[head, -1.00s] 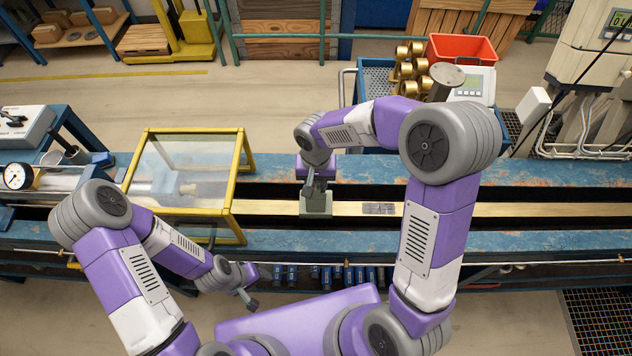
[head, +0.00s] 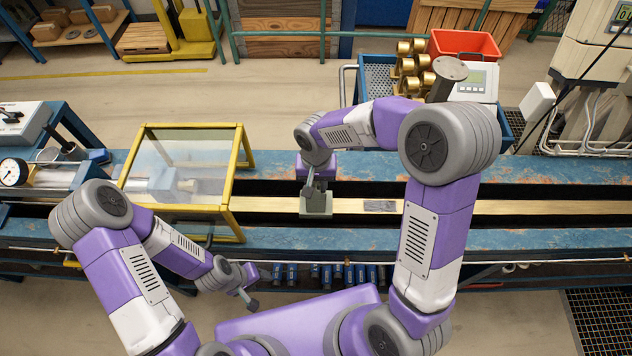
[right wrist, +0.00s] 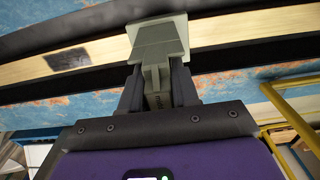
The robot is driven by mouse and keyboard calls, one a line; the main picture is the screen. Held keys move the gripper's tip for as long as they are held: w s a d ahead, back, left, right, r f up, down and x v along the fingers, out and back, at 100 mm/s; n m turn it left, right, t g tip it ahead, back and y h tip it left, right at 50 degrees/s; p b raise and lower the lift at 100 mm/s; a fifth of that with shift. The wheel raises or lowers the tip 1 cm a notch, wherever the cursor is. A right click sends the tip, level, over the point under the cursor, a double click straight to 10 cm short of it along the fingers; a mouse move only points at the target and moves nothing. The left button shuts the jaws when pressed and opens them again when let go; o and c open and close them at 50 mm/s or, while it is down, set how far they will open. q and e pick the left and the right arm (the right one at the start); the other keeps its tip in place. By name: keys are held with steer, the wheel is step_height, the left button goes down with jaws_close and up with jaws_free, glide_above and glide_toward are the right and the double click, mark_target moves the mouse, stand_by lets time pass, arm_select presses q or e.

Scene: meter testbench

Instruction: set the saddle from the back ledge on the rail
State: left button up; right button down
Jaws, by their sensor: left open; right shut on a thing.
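The grey-green saddle (head: 317,207) is at the brass-coloured rail (head: 270,205), right of the yellow-framed guard. My right gripper (head: 313,187) is shut on its upper part from above. In the right wrist view the saddle (right wrist: 158,42) lies across the rail (right wrist: 95,57), its pale wider part showing beyond the fingers (right wrist: 158,88). I cannot tell whether its underside touches the rail. My left gripper (head: 249,296) is open and empty, in front of the bench and below the guard.
The yellow-framed clear guard (head: 238,170) stands over the rail on the left. A dark plate (head: 380,206) lies on the rail to the right of the saddle. Blue beams (head: 370,240) run along the rail. A blue cart (head: 372,85) with brass pieces stands behind.

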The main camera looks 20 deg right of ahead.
steer(key=shift+f, duration=0.3)
stand_by(0.9)
steer(key=c, duration=0.8)
jaws_free()
steer(key=shift+o, duration=0.2)
steer(key=shift+r, duration=0.1)
steer(key=shift+r+p, duration=2.9)
steer(key=shift+r, duration=1.55)
steer(key=shift+f, duration=0.1)
